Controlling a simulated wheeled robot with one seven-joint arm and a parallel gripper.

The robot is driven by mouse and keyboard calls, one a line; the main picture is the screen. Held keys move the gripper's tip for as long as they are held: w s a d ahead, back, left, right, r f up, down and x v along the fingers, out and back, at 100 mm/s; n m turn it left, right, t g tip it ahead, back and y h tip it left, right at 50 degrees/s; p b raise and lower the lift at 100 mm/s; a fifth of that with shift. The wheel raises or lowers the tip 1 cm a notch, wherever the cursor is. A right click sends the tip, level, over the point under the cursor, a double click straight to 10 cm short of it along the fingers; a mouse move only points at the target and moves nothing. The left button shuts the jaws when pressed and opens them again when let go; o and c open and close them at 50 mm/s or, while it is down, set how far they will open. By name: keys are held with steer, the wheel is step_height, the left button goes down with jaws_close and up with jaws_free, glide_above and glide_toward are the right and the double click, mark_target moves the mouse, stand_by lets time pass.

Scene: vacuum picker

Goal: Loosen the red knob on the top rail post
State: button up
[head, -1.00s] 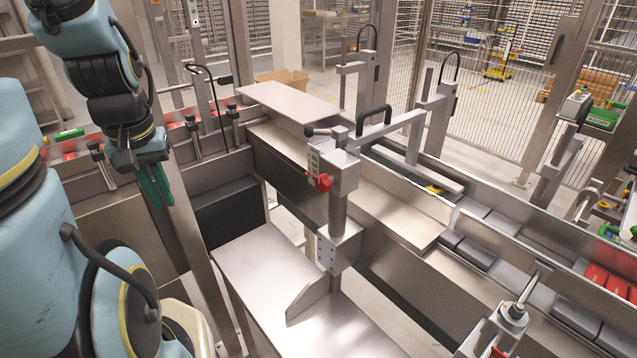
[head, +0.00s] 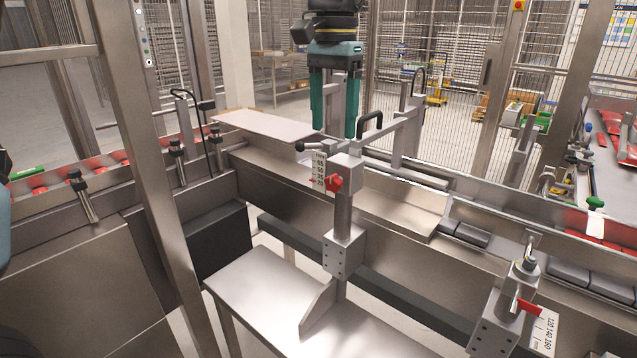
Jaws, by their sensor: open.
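My gripper (head: 334,122) hangs from the top of the view, fingers pointing down. Its two green fingers are wide apart with nothing between them. The fingertips appear above the knob in the picture, near the block's top; their distance in depth is hard to tell.
A second post with a red lever (head: 527,307) stands at lower right. A metal plate (head: 265,125) lies behind at left. A steel shelf (head: 262,290) is below the post.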

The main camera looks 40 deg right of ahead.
mark_target(334, 175)
step_height(334, 175, down, 11)
steer(key=shift+s+d+r+p, duration=0.1)
steer(key=shift+s+r+p, duration=0.05)
steer(key=shift+p, duration=1)
steer(key=shift+c, duration=0.4)
jaws_close()
